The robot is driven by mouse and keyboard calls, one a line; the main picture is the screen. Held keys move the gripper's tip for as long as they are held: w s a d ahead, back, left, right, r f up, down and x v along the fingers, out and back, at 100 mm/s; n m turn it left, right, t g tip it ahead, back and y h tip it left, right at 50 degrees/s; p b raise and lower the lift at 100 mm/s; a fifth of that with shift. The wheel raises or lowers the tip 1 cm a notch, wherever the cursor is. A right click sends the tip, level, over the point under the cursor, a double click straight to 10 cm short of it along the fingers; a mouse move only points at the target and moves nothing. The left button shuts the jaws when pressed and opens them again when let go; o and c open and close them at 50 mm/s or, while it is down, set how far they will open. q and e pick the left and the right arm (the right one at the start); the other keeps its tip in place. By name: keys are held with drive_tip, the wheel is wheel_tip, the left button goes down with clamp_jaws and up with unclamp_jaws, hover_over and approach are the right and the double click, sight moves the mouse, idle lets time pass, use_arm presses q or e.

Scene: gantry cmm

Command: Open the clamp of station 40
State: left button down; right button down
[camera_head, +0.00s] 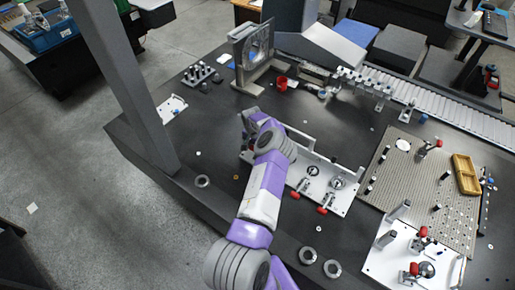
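No station number is legible, so I cannot tell which clamp is station 40's. A white fixture plate (343,203) in the middle of the table bears two red-tipped toggle clamps (300,187) (325,208) at its front edge. A second white plate (385,265) at the lower right bears more red-handled clamps (421,236) (412,270). Another red-handled clamp (435,145) stands on the perforated plate (400,170). My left gripper (250,113) is at the back left of the middle plate, away from its red clamps; its fingers are too small to read. My forearm hides part of this plate. My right gripper is out of view.
A grey upright post (135,90) stands at the table's left. An upright frame with a round opening (255,50) and a red cup (281,83) are behind my gripper. A roller conveyor (440,100) runs along the back right. Metal rings (308,255) lie at the front.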

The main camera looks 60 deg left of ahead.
use_arm(q)
drive_tip(key=c, duration=0.6)
unclamp_jaws()
drive_tip(key=shift+w, duration=0.1)
drive_tip(key=shift+o, duration=0.2)
drive_tip(key=shift+r, duration=0.1)
drive_tip(key=r, duration=0.7)
drive_tip(key=shift+s+d+r, duration=0.1)
drive_tip(key=shift+s+r, duration=0.1)
drive_tip(key=shift+s, duration=0.1)
